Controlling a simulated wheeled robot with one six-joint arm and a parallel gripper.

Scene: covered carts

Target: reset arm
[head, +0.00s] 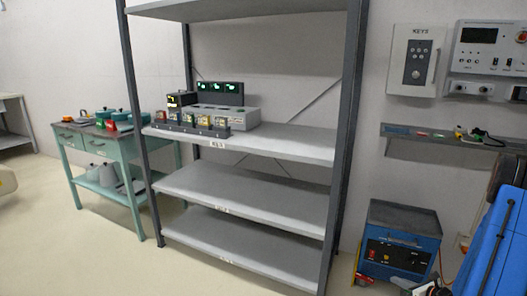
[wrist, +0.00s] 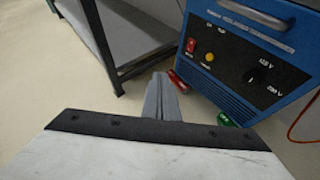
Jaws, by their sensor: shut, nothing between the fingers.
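My gripper (wrist: 161,82) shows in the wrist view as two grey fingers pressed together, with nothing between them. The fingers point out over the floor, left of a blue power unit (wrist: 250,62) and right of a dark shelf leg. I cannot make out the gripper clearly in the head view.
A grey shelf rack (head: 245,190) stands in the middle, with several small devices on one shelf. The blue power unit (head: 400,245) is on the floor to its right. A green table (head: 100,150) is at left. Key box (head: 414,60) and narrow wall shelf (head: 430,140) are at right. Open floor lies front left.

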